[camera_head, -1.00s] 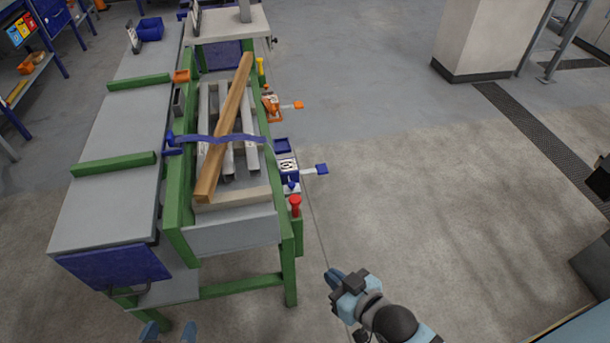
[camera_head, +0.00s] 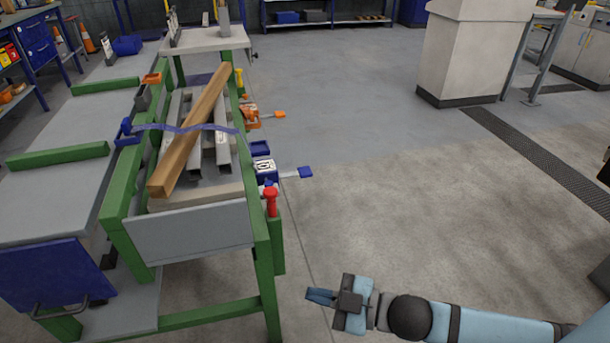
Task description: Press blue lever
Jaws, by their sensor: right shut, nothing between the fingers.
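The blue lever (camera_head: 304,172) sticks out to the right from a blue ratchet housing (camera_head: 265,172) on the right side of the green-framed table. A blue strap (camera_head: 185,128) runs across the table over a wooden beam (camera_head: 190,130) and several grey metal bars (camera_head: 222,147). My right gripper (camera_head: 309,297) is shut and empty. It is over the floor, nearer to me than the blue lever and apart from it, pointing left. My left gripper is not in view.
An orange lever (camera_head: 279,114) sticks out farther back on the same side. A red-topped post (camera_head: 270,200) stands at the table's near right corner, close to the blue housing. A green leg (camera_head: 266,285) is left of my gripper.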

